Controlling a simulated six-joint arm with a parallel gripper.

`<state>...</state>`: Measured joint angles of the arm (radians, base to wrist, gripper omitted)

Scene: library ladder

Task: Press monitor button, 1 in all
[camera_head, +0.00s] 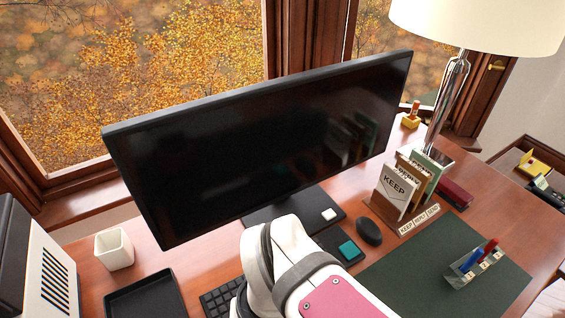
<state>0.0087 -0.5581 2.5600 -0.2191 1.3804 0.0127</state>
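A wide black monitor (265,150) stands on the wooden desk, turned at an angle, its screen dark. I cannot make out a button on the monitor's frame. A teal square block (349,251) on a dark base sits in front of the stand; I cannot tell whether it is a button. My white arm with grey bands and a pink panel rises from the bottom edge in front of the monitor. My gripper is not in view.
A black keyboard (217,299), partly hidden by my arm, and a mouse (369,231) lie nearby. A card holder (400,190), lamp (446,105) and pen stand (473,266) are at right. A white cup (114,248) and black tray (146,297) are at left.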

